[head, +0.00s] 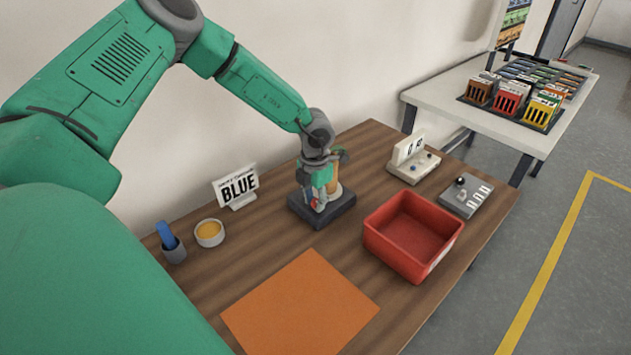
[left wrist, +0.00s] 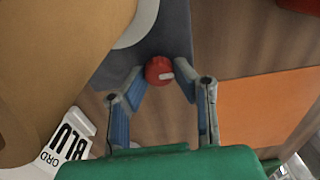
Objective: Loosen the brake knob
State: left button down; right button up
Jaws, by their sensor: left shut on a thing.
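The brake knob is red with a white mark and shows in the left wrist view (left wrist: 159,70), at the fingertips of my left gripper (left wrist: 163,82). It sits over a dark grey base (head: 336,214) on the wooden table. In the head view my left gripper (head: 318,197) points down over that base, and a little red of the knob (head: 314,203) shows between its fingers. The gripper is shut on the knob. A tan roll (left wrist: 62,50) stands close beside the gripper. My right gripper is not in view.
A red bin (head: 412,232) and an orange sheet (head: 299,305) lie in front on the table (head: 228,275). A display device (head: 413,160) and a switch box (head: 466,195) stand right.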

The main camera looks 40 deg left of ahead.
aim_at(315, 200)
pick_arm(q)
jog(key=shift+w+a+r, duration=0.1)
jog(key=shift+w+r, duration=0.1)
jog(key=shift+w, duration=0.05)
jog(key=c, duration=1.3)
grip_release()
jog(key=shift+f, duration=0.15)
jog(key=shift+s, duration=0.1)
notch_tip(315, 200, up, 12)
jog(key=shift+a+f, duration=0.1)
jog(key=shift+a, duration=0.05)
